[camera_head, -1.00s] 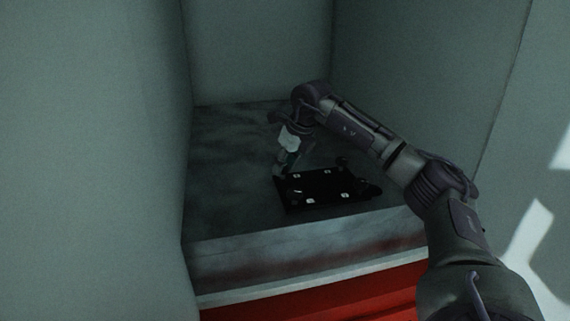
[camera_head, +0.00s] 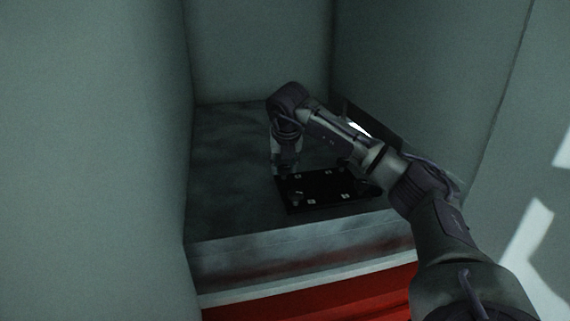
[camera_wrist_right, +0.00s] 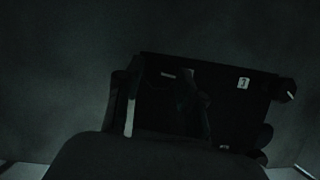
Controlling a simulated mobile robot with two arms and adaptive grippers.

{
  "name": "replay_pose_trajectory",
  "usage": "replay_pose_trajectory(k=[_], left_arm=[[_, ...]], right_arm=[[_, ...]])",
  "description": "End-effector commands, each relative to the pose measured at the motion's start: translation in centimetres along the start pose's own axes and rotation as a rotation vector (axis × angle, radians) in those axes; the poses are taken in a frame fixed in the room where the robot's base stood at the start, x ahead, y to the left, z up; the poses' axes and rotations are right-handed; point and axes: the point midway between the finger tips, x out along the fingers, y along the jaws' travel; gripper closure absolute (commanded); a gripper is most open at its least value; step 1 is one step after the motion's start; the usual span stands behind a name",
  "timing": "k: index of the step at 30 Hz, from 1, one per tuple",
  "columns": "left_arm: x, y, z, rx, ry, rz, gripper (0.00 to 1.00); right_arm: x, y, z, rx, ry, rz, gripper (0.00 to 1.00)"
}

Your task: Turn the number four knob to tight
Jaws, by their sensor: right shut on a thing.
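A black panel (camera_head: 325,188) with small white labels and dark knobs lies on the grey ledge. It also shows in the right wrist view (camera_wrist_right: 235,110). My right gripper (camera_head: 284,169) points down at the panel's far left corner. In the right wrist view its fingers (camera_wrist_right: 163,95) straddle the panel's left part and are shut on a dark knob there. Dimness and the fingers hide most of that knob, and I cannot read its number. One label (camera_wrist_right: 243,83) stands to the right of the fingers. My left gripper is not in view.
The panel rests on a grey ledge (camera_head: 225,205) in a recess with walls at left, back and right. The ledge ends at a front edge above a red part (camera_head: 320,298). Free ledge lies left of the panel. Other knobs (camera_wrist_right: 265,133) stick out at the panel's right side.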

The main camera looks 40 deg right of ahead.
Motion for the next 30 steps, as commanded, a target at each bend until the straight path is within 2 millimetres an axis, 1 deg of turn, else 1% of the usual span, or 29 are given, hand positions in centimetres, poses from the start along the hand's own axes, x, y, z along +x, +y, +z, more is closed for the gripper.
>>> replay_pose_trajectory(k=[6, 15, 21, 30], left_arm=[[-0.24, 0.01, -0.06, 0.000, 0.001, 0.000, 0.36], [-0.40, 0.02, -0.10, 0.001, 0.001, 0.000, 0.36], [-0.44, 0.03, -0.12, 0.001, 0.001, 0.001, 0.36], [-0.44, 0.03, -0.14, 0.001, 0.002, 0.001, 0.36]], right_arm=[[-0.09, 0.25, 0.10, 0.166, -0.002, -0.067, 0.96], [-0.09, 0.30, 0.17, 0.320, -0.003, -0.130, 0.96], [-0.07, 0.34, 0.18, 0.367, -0.003, -0.148, 0.96], [-0.06, 0.32, 0.18, 0.382, -0.003, -0.155, 0.96]])
